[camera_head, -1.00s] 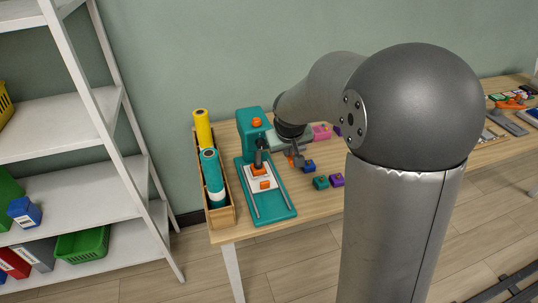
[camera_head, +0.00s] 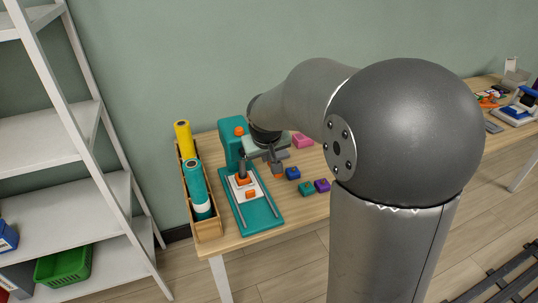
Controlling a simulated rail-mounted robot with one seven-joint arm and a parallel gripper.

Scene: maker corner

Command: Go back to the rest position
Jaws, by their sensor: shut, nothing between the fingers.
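My gripper (camera_head: 275,163) is at the end of my arm, over the table and just right of the teal press. It is small and partly hidden by my wrist; its fingers are shut with nothing held. The teal press (camera_head: 262,213) stands on the wooden table (camera_head: 290,222), with an orange knob on top and a white and orange piece on its bed. Small blue (camera_head: 293,173), teal (camera_head: 306,189) and purple (camera_head: 322,185) blocks lie to the right of the press. A pink block (camera_head: 302,140) lies behind them.
A wooden box (camera_head: 208,228) with a yellow roll (camera_head: 182,139) and a teal roll (camera_head: 196,180) stands left of the press. A white shelf (camera_head: 75,138) with a green basket (camera_head: 63,267) is at the left. Another table with tools (camera_head: 517,116) is at the far right.

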